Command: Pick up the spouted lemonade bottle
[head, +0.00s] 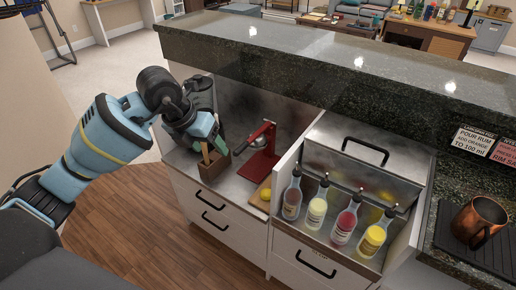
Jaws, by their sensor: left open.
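Several spouted bottles stand in a row in the metal bottle well (338,252) at the right. From left to right they are a brownish one (292,201), a pale yellow one (317,212), a red one (344,225) and a deeper yellow one (373,240). Their labels are too small to read, so I cannot tell which yellow one is the lemonade. My left gripper (208,138) is open, over the left end of the steel worktop, well left of the bottles. Its fingers are partly hidden. My right gripper is out of view.
A red citrus press (261,154) stands between my left gripper and the bottles, with a yellow fruit (265,194) beside it. A wooden holder (213,163) is under the gripper. A raised granite counter (300,50) runs behind. A copper mug (480,222) stands at right.

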